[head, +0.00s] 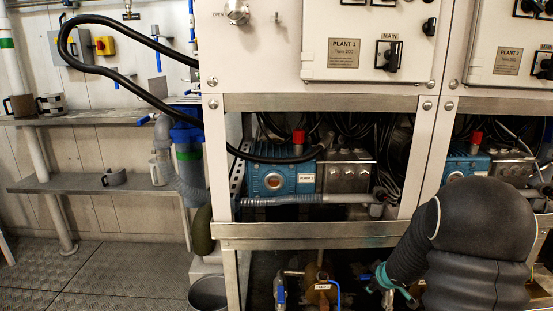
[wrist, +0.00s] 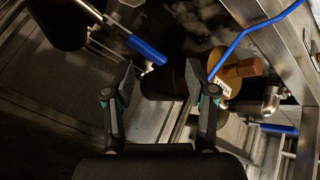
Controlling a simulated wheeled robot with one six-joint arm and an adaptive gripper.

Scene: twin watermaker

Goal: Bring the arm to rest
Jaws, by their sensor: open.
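My gripper (wrist: 155,85) is open in the wrist view, with its two dark fingers apart and nothing held between the tips. Beyond the fingertips are a blue lever handle (wrist: 147,49) and a brass fitting (wrist: 240,72) with a small label. A thin blue tube (wrist: 245,35) runs up from the fitting. In the head view my arm (head: 480,240), in a dark grey padded sleeve, is bent at the lower right in front of the plant frame.
The steel crossbar (head: 310,236) of the plant frame runs just left of my arm. Below it are a blue-handled valve (head: 280,290) and a brass valve (head: 320,291). A blue pump (head: 275,180) sits above. Shelves (head: 85,183) with mugs line the left wall; the floor (head: 100,270) there is open.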

